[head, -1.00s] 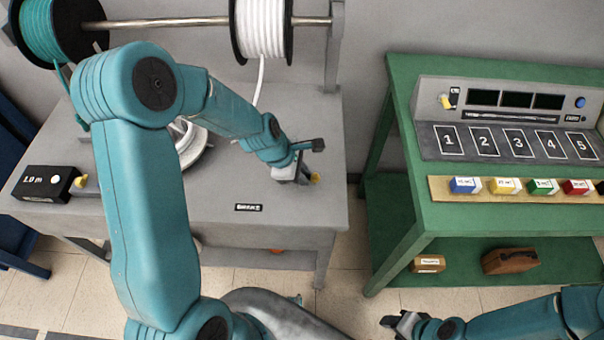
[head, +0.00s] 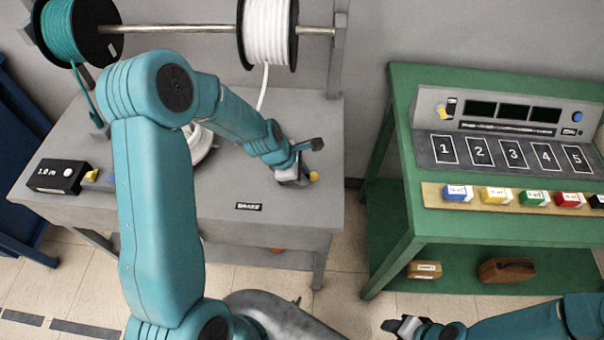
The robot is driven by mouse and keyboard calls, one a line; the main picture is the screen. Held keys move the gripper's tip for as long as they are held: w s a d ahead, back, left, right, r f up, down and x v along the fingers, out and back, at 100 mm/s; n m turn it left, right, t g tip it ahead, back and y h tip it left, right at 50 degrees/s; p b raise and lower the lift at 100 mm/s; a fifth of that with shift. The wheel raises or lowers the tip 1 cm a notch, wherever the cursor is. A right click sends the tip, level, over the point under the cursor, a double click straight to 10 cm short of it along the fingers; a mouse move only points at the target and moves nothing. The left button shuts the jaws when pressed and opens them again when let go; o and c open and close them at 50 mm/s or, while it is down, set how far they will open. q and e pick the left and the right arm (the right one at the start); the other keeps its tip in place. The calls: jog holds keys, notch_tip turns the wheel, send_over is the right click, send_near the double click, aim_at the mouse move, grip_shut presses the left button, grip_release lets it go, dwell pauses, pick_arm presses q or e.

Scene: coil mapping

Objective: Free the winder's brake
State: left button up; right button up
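The winder bench (head: 215,225) carries a BRAKE label (head: 248,206) near its front edge. My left gripper (head: 297,178) is right beside the knob, low over the bench.
A teal spool (head: 78,32) and a white spool (head: 267,32) hang on a rod above the bench. A black box (head: 58,176) marked 1.0 m sits at the left. The green table (head: 400,150) at right holds a console (head: 500,110) and several coloured blocks.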

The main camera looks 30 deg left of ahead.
pick_arm(q)
jog(key=shift+o, duration=1.1)
jog(key=p+v, duration=0.1)
jog(key=v, duration=1.5)
jog(key=shift+s+r, duration=0.1)
jog(key=shift+s, duration=0.1)
